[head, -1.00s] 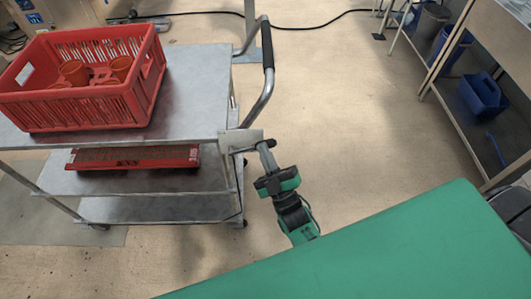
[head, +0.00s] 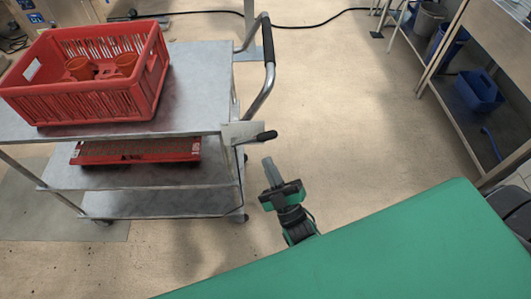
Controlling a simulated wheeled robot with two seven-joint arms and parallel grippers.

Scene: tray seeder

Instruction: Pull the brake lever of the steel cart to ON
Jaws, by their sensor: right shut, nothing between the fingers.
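The steel cart (head: 195,85) stands at the left. Its brake lever (head: 264,137), with a black grip, sticks out to the right from a pale plate (head: 238,132) at the cart's near right corner. The lever slants slightly up to the right. I cannot read any ON mark. My right gripper (head: 267,162) is shut and empty. It is just below the lever's grip, with a small gap of floor between them in the head view. My left gripper is not in view.
A red crate (head: 85,108) with orange pots is on the cart's top; a red tray (head: 135,160) is on the shelf below. A metal shelf with a blue caddy (head: 478,92) stands at right. Floor between is clear.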

